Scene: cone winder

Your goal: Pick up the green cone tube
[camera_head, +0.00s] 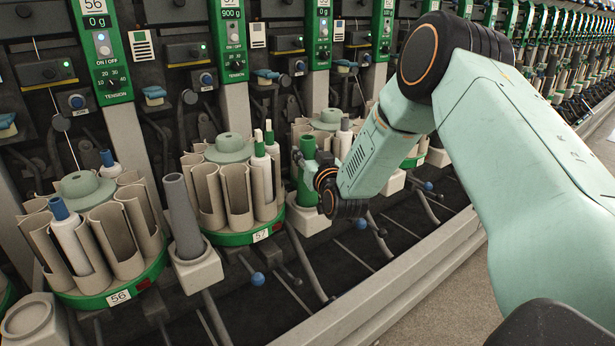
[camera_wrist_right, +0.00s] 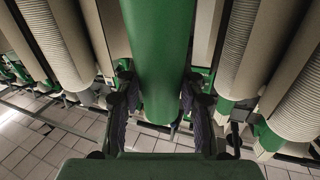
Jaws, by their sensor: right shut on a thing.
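The green cone tube (camera_head: 307,172) stands upright on a pale square holder (camera_head: 308,219) beside the carousel marked 57. It fills the middle of the right wrist view (camera_wrist_right: 158,60), with a finger on each side of it. My right gripper (camera_wrist_right: 160,108) is shut on the tube; in the head view the wrist (camera_head: 330,188) hides part of it. The tube's foot appears to be still at the holder; I cannot tell whether there is a gap. My left gripper is not in view.
A grey tube (camera_head: 183,217) stands on a holder to the left. Round carousels, 56 (camera_head: 112,288) and 57 (camera_head: 238,238), hold beige cups with white bobbins. Winder panels line the back. A metal rail (camera_head: 400,270) runs along the front, with open floor beyond it.

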